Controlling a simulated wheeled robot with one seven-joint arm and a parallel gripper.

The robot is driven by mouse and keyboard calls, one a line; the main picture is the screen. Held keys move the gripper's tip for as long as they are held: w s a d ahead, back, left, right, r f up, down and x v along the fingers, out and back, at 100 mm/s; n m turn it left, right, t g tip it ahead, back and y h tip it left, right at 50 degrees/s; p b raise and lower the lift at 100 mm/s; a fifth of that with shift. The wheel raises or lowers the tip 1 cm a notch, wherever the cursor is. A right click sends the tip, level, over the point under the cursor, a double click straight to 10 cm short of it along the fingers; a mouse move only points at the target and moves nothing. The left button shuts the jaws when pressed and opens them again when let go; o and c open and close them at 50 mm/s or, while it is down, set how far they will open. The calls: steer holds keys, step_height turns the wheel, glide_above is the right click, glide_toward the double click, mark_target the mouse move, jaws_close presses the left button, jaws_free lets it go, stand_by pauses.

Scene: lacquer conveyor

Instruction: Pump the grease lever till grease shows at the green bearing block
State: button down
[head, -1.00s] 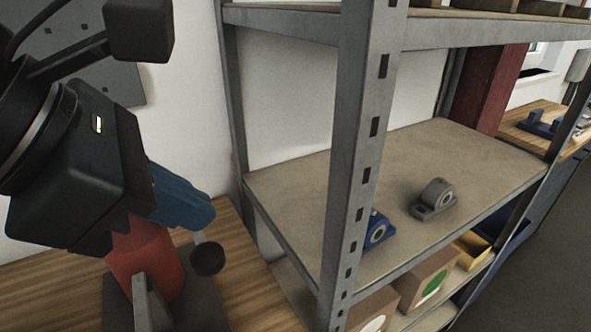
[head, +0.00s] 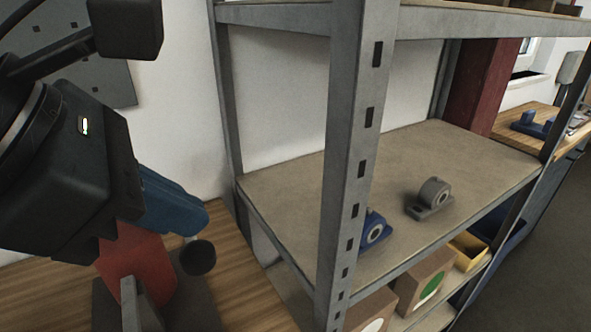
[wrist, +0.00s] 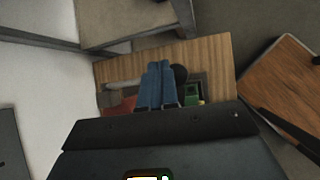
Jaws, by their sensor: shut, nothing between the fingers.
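The red grease pump (head: 137,264) stands on a wooden bench at the lower left of the head view. Its lever ends in a round black knob (head: 198,258), which also shows in the wrist view (wrist: 181,73). My gripper (head: 203,216) has blue fingers, shut and empty, close above the lever beside the knob. In the wrist view, the closed fingers (wrist: 160,66) cover part of the lever's grey bar (wrist: 123,84). I cannot tell whether they touch it. A green block (wrist: 192,91), likely the bearing block, is partly hidden right of the fingers. I cannot make out grease on it.
A grey metal shelf rack (head: 345,170) stands right of the bench, its post close by. It holds a blue bearing block (head: 374,232) and a grey one (head: 430,197), with boxes below. The wooden bench top (head: 245,270) is clear between pump and rack.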

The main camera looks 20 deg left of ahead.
mark_target(191, 274)
steer(key=shift+s+d+f+b, duration=0.2)
steer(key=shift+d+f+b, duration=0.05)
steer(key=shift+f+b, duration=0.8)
steer(key=shift+s+d+f+b, duration=0.25)
steer(key=shift+f+b, duration=0.65)
steer(key=shift+b, duration=0.3)
steer(key=shift+s+d+f+b, duration=0.2)
steer(key=shift+d+f+b, duration=0.05)
steer(key=shift+f+b, duration=0.8)
stand_by(3.0)
steer(key=shift+r, duration=0.1)
stand_by(0.5)
steer(key=shift+w+a+r+p, duration=0.3)
steer(key=shift+r+p, duration=0.1)
steer(key=shift+r, duration=0.7)
steer(key=shift+w+a+r+p, duration=0.25)
steer(key=shift+r+p, duration=0.15)
steer(key=shift+r, duration=0.75)
steer(key=shift+w+a+r+p, duration=0.2)
steer(key=shift+a+r+p, duration=0.15)
steer(key=shift+r, duration=0.75)
